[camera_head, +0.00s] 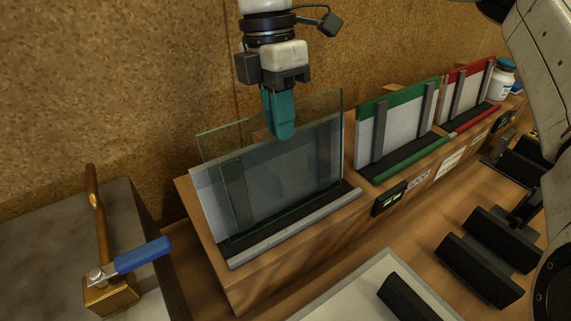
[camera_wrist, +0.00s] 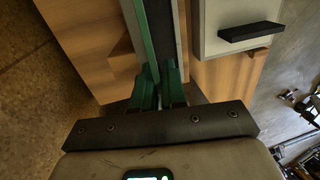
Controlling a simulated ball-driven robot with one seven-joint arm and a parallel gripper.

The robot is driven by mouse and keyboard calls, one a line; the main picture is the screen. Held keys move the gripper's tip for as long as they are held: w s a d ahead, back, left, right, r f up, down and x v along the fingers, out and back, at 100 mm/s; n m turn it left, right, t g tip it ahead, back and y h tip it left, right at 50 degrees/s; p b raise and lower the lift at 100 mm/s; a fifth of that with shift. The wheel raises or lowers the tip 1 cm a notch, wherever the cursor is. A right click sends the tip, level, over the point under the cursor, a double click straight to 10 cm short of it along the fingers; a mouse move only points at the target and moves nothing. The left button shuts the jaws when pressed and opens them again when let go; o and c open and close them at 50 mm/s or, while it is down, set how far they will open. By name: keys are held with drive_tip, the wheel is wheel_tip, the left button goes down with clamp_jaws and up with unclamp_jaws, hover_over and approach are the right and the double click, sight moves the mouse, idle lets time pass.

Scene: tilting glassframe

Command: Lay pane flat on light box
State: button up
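A clear glass pane (camera_head: 285,165) with greenish edges stands upright, leaning slightly, in the nearest rack (camera_head: 290,236), in front of its pale back panel. My gripper (camera_head: 282,135) points down at the pane's top edge, its teal fingers overlapping the glass. In the wrist view, the fingers (camera_wrist: 160,75) are close to either side of the pane's green edge (camera_wrist: 144,40); whether they press on it is unclear. A pale flat panel with a grey rim (camera_head: 345,293), probably the light box, lies at the bottom, partly out of frame. It seems to show in the wrist view too (camera_wrist: 222,14).
A green-edged rack (camera_head: 400,120) and a red-edged rack (camera_head: 468,90) stand farther right on the wooden bench. A white jar (camera_head: 502,80) is at the far end. A hammer (camera_head: 110,290) and blue-handled tool (camera_head: 140,256) lie left on a grey slab. A dark block (camera_head: 405,298) is on the pale panel.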

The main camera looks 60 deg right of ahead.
clamp_jaws()
drive_tip(key=shift+r, duration=0.1)
idle(0.9)
drive_tip(key=shift+r, duration=0.1)
wheel_tip(320, 180, up, 18)
drive_tip(key=p, duration=1.1)
drive_tip(key=shift+f, duration=0.2)
